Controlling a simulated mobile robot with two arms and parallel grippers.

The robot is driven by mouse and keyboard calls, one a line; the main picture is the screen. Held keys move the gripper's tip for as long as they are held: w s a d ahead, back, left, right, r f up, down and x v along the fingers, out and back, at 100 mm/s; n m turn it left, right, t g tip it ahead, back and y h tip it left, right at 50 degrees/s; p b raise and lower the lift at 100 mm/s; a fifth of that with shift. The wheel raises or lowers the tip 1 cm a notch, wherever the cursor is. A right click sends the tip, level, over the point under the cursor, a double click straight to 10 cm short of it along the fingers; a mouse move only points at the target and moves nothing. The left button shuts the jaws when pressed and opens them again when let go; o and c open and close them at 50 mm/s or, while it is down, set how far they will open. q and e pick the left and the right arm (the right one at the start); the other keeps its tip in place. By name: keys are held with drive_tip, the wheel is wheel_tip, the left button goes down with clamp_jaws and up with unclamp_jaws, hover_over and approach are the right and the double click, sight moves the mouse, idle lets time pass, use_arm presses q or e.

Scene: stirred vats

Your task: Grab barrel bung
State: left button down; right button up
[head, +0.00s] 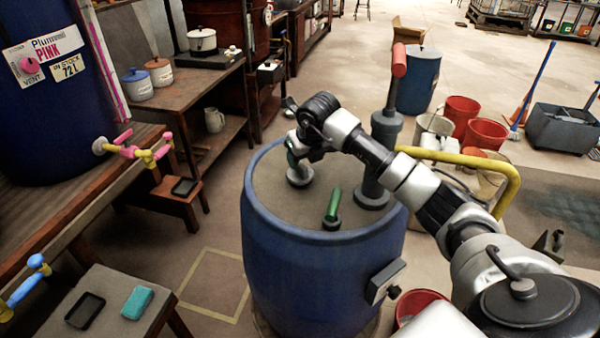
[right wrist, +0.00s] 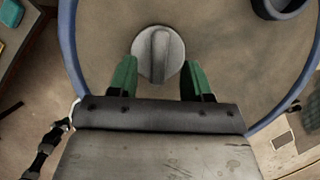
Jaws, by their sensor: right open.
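The barrel bung is a grey round disc with a raised grip bar, on the top of the blue barrel (head: 300,265). In the head view the bung (head: 300,178) sits toward the left of the lid, right under my right gripper (head: 294,157). In the right wrist view the bung (right wrist: 160,45) lies between and slightly beyond the green fingertips of my right gripper (right wrist: 159,76). The fingers are apart, one on each side, with gaps to the bar. I cannot tell the height of the fingertips above the lid. My left gripper is not in view.
A short green-handled fitting (head: 333,204) and a grey pump with a red handle (head: 385,140) stand on the same lid. A grey box (head: 386,281) sticks out from the barrel's side.

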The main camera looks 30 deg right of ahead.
drive_tip(key=x, duration=0.3)
drive_tip(key=shift+f, duration=0.1)
clamp_jaws()
